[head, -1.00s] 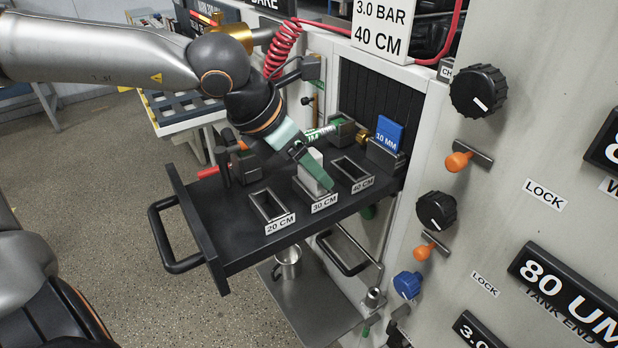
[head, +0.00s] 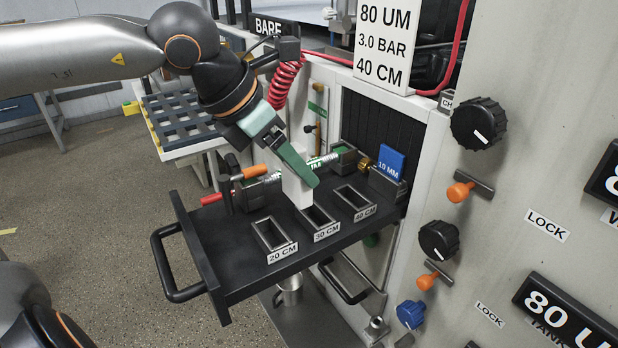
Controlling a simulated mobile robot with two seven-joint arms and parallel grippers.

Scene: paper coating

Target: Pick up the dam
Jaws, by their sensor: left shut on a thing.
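A white upright block (head: 299,193), which I take to be the dam, is held in my left gripper (head: 298,166). The green gripper fingers are shut on its upper part and hide some of it. The block appears raised at the 30 CM slot (head: 320,219), with its lower end over the slot's back edge. The 20 CM slot (head: 273,235) and the 40 CM slot (head: 354,200) are empty. My right gripper is not in view.
The slots sit on a black drawer tray (head: 225,262) pulled out from the machine. A blue 10 MM block (head: 391,163) stands at its back right. An orange-handled clamp (head: 250,173) is at the left. A sign (head: 382,45) reads 80 UM, 3.0 BAR, 40 CM.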

